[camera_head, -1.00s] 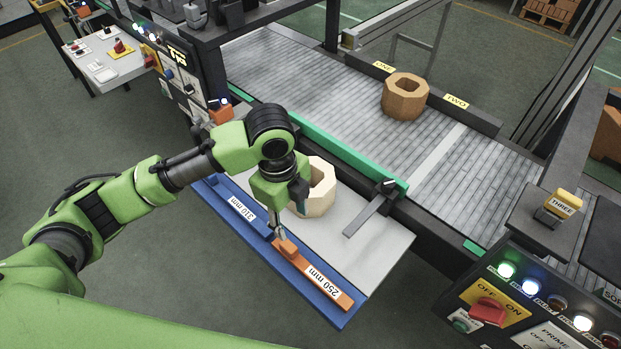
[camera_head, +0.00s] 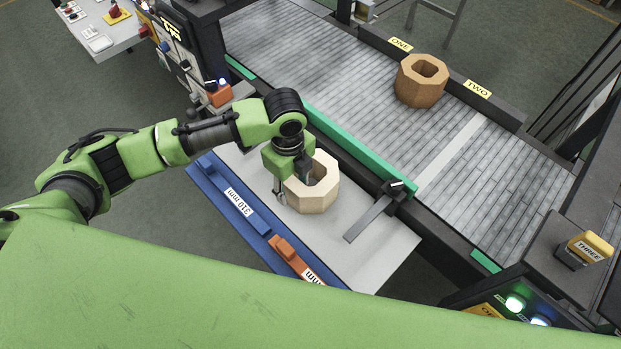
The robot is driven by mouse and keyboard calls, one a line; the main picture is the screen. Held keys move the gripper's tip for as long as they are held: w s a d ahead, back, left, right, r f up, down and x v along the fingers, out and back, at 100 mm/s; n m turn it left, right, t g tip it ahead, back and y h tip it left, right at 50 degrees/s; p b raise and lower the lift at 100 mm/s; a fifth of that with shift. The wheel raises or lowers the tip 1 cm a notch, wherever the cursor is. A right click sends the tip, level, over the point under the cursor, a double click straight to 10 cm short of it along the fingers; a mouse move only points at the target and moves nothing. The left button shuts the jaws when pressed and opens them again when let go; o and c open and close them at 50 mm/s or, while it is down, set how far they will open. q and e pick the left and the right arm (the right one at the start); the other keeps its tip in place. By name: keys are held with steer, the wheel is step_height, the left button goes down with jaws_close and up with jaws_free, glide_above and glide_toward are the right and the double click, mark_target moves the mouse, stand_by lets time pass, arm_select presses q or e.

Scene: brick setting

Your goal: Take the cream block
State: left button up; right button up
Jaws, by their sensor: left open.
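The cream block (camera_head: 318,194) is an octagonal ring with a hole through it. It rests on the light grey tray (camera_head: 378,258) in front of the conveyor. My left gripper (camera_head: 294,190) is open at the block's left side and points down. One finger shows outside the near left wall and the other seems to be at the hole; whether they touch the block I cannot tell. The gripper hides part of the block's left rim. My right gripper does not show.
A brown octagonal ring block (camera_head: 421,88) stands on the conveyor (camera_head: 330,75) between labels ONE and TWO. A green rail (camera_head: 350,150) and dark stop arm (camera_head: 375,215) border the tray. Blue (camera_head: 232,206) and orange (camera_head: 288,256) gauge bars lie along its front. Control panels stand at both sides.

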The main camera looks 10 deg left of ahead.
arm_select(q)
steer(key=shift+w+d+f+p, duration=0.15)
steer(key=shift+f+p, duration=0.2)
steer(key=shift+f, duration=0.25)
steer(key=shift+w+d+f+p, duration=0.1)
steer(key=shift+f+p, duration=0.25)
steer(key=shift+f, duration=0.25)
step_height(320, 180, down, 2)
steer(key=shift+f, duration=0.55)
steer(key=shift+c, duration=0.7)
jaws_close()
steer(key=shift+w, duration=0.2)
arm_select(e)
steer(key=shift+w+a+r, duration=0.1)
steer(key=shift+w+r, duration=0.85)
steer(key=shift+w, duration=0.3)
